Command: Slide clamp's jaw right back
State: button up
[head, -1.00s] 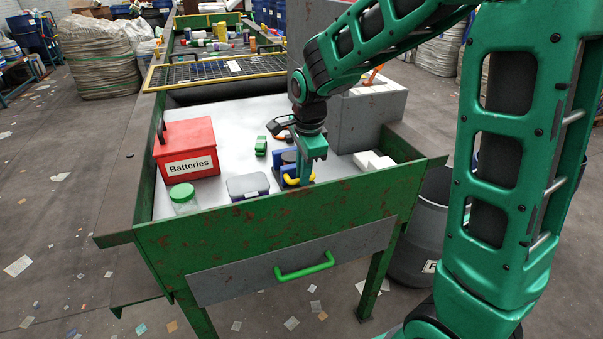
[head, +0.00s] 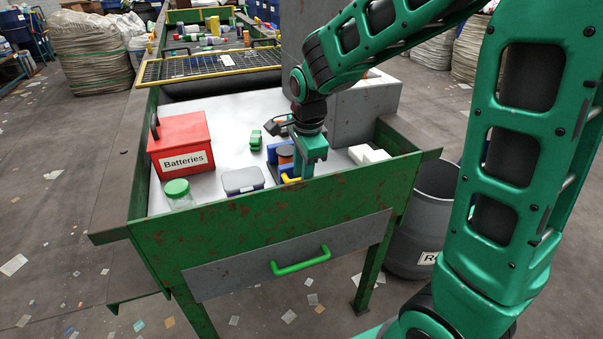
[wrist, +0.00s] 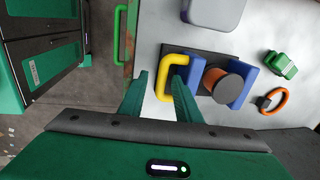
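The clamp shows in the wrist view with two blue jaws (wrist: 243,86) on a dark base and a yellow handle (wrist: 178,60) on its left jaw. A dark round-topped piece with an orange side (wrist: 222,82) stands between the jaws; any gap there is hard to tell. In the head view, the clamp (head: 279,154) is partly hidden behind my gripper (head: 307,176). My gripper's fingers (wrist: 160,80) are apart in the wrist view, with the near end of the yellow handle showing between them. I cannot tell whether they touch it.
A red Batteries box (head: 182,145), a green-lidded jar (head: 179,194) and a grey case (head: 243,180) stand left of the clamp. A small green object (head: 256,140) lies behind; white blocks (head: 368,154) lie right. The green front wall (head: 230,225) is close.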

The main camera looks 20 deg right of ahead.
jog(key=shift+w, duration=1.55)
notch_tip(320, 180, up, 11)
jog(key=s, duration=0.2)
jog(key=s+d+f+n, duration=0.2)
jog(key=s+d, duration=0.3)
jog(key=s, duration=0.4)
jog(key=s+d+f+n+g, duration=0.1)
jog(key=s+d+f+n, duration=0.1)
jog(key=s+d+n, duration=0.3)
jog(key=s+d+f+n+g, duration=0.1)
jog(key=s+d+f+n, duration=0.1)
jog(key=s+d, duration=0.5)
jog(key=shift+s+d+n, duration=0.15)
jog(key=shift+s+n, duration=0.65)
jog(key=shift+s, duration=2.15)
jog(key=shift+f, duration=0.1)
